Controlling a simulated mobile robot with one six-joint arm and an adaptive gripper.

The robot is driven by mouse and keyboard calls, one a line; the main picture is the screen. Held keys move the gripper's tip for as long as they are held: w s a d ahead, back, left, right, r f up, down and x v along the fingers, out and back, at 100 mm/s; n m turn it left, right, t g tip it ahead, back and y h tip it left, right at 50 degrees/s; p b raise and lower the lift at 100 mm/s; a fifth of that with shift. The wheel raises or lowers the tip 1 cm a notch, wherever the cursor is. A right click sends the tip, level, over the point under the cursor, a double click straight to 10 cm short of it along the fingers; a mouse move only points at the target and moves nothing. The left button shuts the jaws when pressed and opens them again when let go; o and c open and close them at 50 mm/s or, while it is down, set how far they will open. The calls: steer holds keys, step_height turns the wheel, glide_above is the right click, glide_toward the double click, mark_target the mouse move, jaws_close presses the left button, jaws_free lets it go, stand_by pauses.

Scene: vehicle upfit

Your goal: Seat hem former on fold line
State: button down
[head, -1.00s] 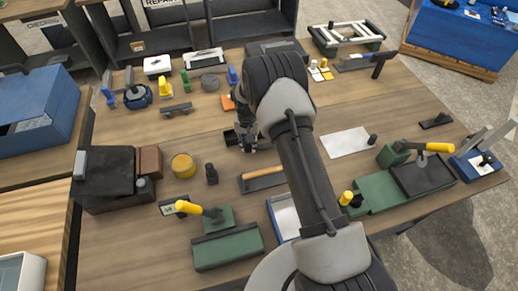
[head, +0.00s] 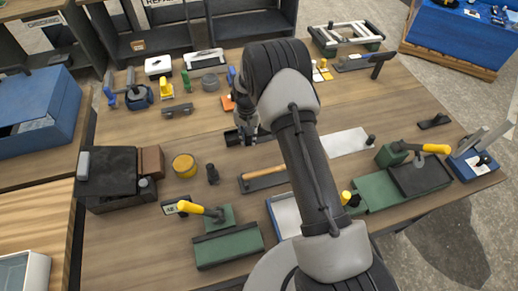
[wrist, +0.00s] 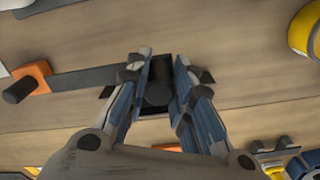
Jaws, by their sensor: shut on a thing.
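My gripper (head: 250,130) is over the middle of the bench, with my forearm in front of it. In the wrist view its fingers (wrist: 158,85) are shut on a small black block with a round dark knob (wrist: 158,93), probably the hem former. The block (head: 233,137) also shows in the head view, just left of the fingers. I cannot tell whether it touches the bench. A long dark bar (wrist: 90,80) ends at an orange block with a black knob, left of the fingers. I cannot tell which part carries the fold line.
A dark plate with a wooden handle (head: 265,178), a black knobbed piece (head: 212,174) and a yellow tin (head: 184,165) lie nearby. A white sheet (head: 348,142) lies right of my arm. Green yellow-handled fixtures (head: 228,246) stand along the front. Bare wood shows left of the gripper.

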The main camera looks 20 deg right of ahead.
steer(key=shift+r+p, duration=0.5)
steer(key=shift+r, duration=0.9)
